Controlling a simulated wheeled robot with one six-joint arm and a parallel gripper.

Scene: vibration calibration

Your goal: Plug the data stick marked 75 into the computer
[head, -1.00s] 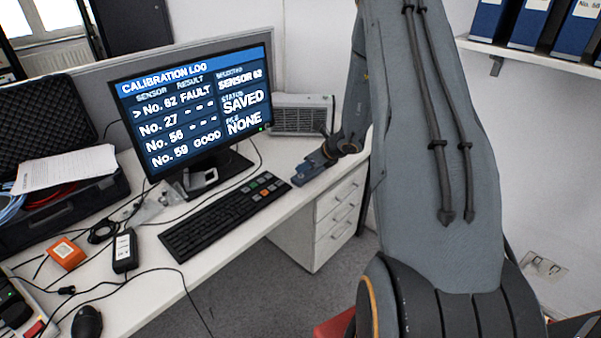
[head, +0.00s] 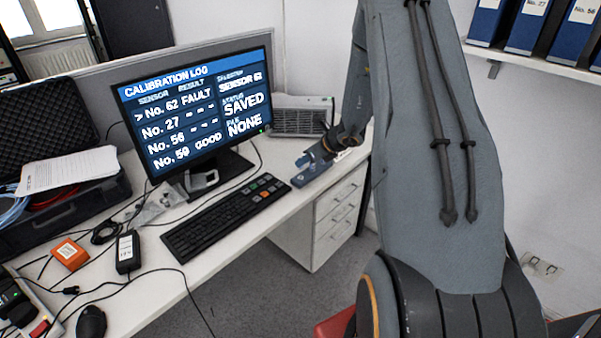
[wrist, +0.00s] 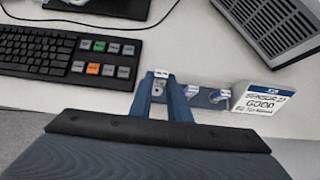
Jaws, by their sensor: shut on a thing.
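My gripper (wrist: 168,85) is low over a blue holder (wrist: 205,99) on the desk's right end. Its fingers are shut on a small data stick (wrist: 157,88) with a pale end; I cannot read its marking. Other small pale-ended sticks show in the holder to the right of the fingers. I cannot tell whether the held stick is clear of the holder. In the head view my gripper (head: 325,150) is small and partly hides the blue holder (head: 312,174). The monitor (head: 195,108) shows a calibration log with "FILE NONE". No computer port is clearly visible.
The keyboard (head: 226,217) lies left. An orange block (head: 69,254), a black adapter (head: 127,251) and loose cables lie on the desk's left part.

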